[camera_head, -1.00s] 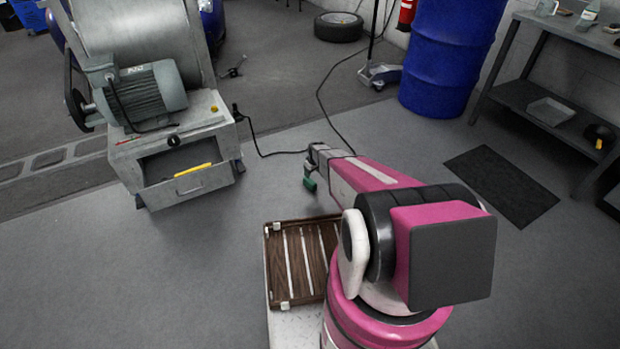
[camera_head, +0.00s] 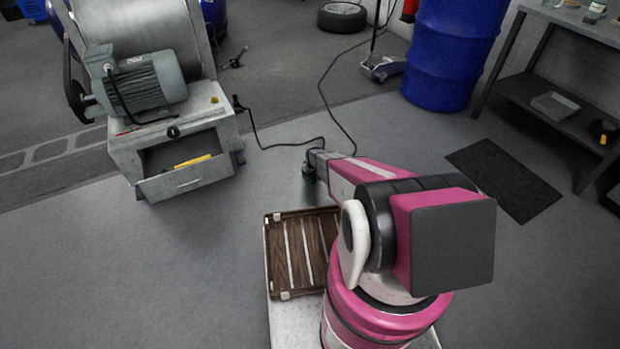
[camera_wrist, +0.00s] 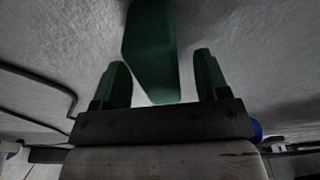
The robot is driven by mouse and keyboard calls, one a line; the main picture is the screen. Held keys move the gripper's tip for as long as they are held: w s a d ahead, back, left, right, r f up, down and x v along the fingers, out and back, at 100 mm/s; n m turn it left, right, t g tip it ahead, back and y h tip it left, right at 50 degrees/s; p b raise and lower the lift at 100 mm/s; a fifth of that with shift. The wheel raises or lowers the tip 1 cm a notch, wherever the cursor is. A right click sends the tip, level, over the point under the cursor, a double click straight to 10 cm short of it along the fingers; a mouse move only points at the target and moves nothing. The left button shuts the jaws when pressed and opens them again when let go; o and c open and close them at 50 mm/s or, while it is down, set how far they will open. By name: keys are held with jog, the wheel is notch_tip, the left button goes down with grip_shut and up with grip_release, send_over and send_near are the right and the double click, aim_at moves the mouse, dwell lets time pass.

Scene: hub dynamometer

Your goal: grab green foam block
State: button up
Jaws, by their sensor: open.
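The green foam block (camera_wrist: 150,50) shows in the wrist view. It runs from the top edge down into the space between my two green-tipped fingers. My gripper (camera_wrist: 162,62) is open, with a finger on each side of the block and visible gaps to both. The block's upper end is cut off by the frame. In the head view my gripper (camera_head: 309,172) is small and dark, low over the floor beyond the wooden tray. I cannot make out the block apart from the fingers there.
A black cable (camera_head: 285,152) runs along the floor close to my gripper. The dynamometer cabinet (camera_head: 170,155) stands at left, its drawer (camera_head: 183,180) open with a yellow item inside. A slatted wooden tray (camera_head: 270,255) sits near my base. A blue drum (camera_head: 452,55) stands behind.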

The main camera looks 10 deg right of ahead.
jog(key=shift+w+f, duration=0.1)
jog(key=shift+f, duration=0.9)
jog(key=shift+f, duration=0.2)
jog(key=c, duration=1)
